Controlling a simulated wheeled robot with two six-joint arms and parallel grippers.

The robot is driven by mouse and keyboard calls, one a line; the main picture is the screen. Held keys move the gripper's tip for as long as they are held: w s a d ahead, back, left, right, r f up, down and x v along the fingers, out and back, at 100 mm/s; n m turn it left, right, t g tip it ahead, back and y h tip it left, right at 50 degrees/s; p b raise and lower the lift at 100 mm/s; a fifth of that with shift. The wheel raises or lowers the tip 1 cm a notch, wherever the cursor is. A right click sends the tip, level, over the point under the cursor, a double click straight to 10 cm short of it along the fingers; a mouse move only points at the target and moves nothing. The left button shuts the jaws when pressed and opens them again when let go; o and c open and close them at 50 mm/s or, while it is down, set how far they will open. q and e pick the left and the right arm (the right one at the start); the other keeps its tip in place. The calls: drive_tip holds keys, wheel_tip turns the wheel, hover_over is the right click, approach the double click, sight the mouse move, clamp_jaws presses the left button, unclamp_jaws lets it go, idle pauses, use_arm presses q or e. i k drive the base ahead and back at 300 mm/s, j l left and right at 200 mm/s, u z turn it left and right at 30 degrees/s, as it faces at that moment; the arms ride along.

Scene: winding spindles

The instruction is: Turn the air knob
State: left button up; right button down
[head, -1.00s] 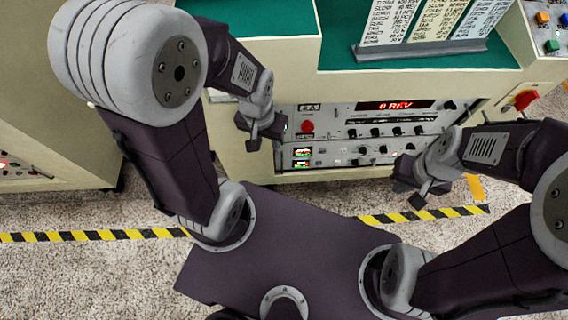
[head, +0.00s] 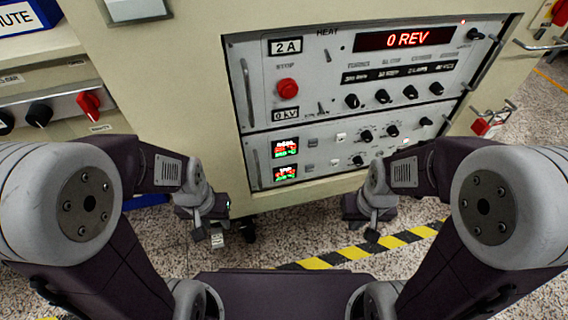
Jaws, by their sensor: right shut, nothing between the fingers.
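I cannot read any label that marks the air knob. A red knob (head: 89,104) sits on a grey panel at the far left, beside a black knob (head: 39,115). A grey control panel (head: 310,105) fills the middle, with a red "0 REV" display and several black knobs; one black knob (head: 366,136) is on its lower unit. My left gripper (head: 208,238) hangs low, left of the panel's lower corner, touching no knob; its jaws are too unclear to judge. My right gripper (head: 372,232) is shut and empty, below the panel and apart from it.
A red stop button (head: 288,87) is on the upper panel unit. Metal handles (head: 247,92) stick out at the panel's sides. A small red-tagged item (head: 485,127) is at the right. Speckled floor with yellow-black tape (head: 345,255) lies below.

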sight(39, 115)
drive_tip(key=u, duration=1.7)
